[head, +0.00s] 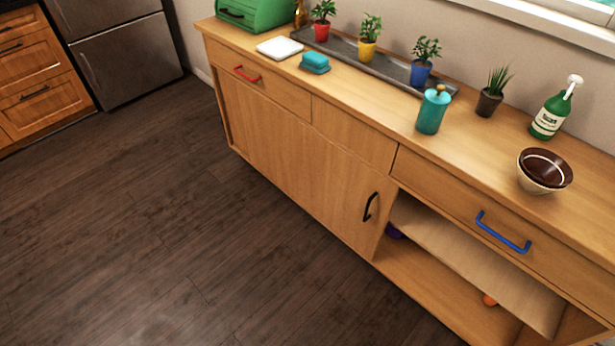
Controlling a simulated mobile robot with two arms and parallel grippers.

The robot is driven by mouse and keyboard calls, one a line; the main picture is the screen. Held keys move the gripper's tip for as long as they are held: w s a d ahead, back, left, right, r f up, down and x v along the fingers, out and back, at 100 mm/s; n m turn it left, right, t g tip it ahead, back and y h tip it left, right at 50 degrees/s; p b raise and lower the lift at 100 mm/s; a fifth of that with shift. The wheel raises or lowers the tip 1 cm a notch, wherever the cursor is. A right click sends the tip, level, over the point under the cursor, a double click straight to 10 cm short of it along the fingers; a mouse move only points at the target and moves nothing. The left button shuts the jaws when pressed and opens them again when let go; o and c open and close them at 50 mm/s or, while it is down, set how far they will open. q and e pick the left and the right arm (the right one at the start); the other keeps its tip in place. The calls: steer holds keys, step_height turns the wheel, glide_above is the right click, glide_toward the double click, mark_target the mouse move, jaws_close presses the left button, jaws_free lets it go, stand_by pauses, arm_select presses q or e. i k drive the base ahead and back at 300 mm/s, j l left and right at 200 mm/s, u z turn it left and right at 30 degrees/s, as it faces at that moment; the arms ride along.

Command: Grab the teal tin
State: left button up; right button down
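A teal tin (432,112) stands upright on the wooden sideboard top, close to its front edge. It is a cylinder with a small yellowish knob on its lid. A blue pot with a plant stands just behind it and to the left. Neither of my grippers shows in the head view, and nothing touches the tin from the front.
A tray (398,75) holds potted plants behind the tin. A dark plant pot (490,101), green bottle (552,112) and stacked bowls (544,171) stand to the right. The floor (150,220) before the sideboard (300,140) is clear.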

mark_target(429, 119)
steer(key=i+z, duration=0.15)
steer(key=z, duration=0.3)
steer(key=i+j+z, duration=0.1)
steer(key=z, duration=0.35)
